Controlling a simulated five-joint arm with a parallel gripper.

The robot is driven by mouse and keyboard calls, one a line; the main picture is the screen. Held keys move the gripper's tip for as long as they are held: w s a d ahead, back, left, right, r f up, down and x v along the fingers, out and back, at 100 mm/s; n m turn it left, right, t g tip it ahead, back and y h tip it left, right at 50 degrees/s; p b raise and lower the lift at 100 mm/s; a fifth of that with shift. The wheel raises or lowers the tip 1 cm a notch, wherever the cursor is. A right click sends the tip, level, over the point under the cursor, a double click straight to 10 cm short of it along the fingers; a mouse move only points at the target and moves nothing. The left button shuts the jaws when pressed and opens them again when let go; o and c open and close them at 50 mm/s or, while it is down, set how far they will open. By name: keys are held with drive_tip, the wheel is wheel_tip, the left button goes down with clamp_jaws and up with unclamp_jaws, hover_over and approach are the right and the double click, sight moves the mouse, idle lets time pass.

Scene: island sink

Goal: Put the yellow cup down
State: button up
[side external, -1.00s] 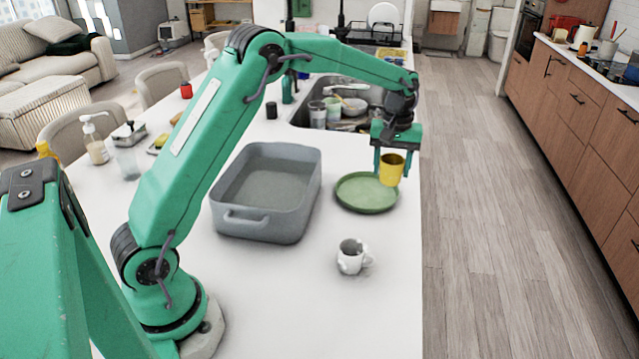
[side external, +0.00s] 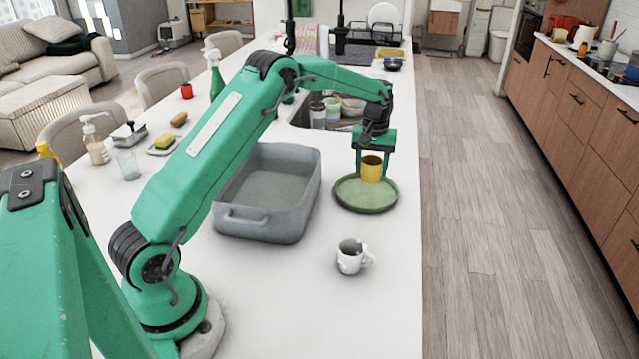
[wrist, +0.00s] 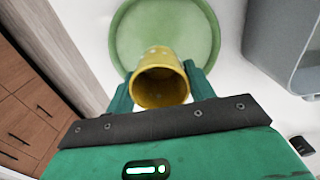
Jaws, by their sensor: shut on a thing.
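The yellow cup (side external: 372,169) is upright between the fingers of my gripper (side external: 374,165), which is shut on it. In the side view the cup is over the green round tray (side external: 352,202); I cannot tell whether its base touches the tray. In the wrist view the cup (wrist: 160,82) shows its open mouth between my two fingers, and the green tray (wrist: 135,30) lies beyond it.
A grey basin (side external: 262,225) stands left of the tray. A white mug (side external: 351,257) sits nearer the front. The sink (side external: 300,115) lies behind. The counter's right edge runs close beside the tray. White counter is clear around the mug.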

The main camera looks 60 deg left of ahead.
drive_tip(key=shift+w+a+f, duration=0.2)
drive_tip(key=shift+a+f, duration=0.2)
drive_tip(key=shift+a, duration=0.3)
drive_tip(key=shift+f, duration=0.1)
drive_tip(key=shift+f, duration=1.9)
drive_tip(key=shift+f, duration=0.1)
drive_tip(key=o, duration=1)
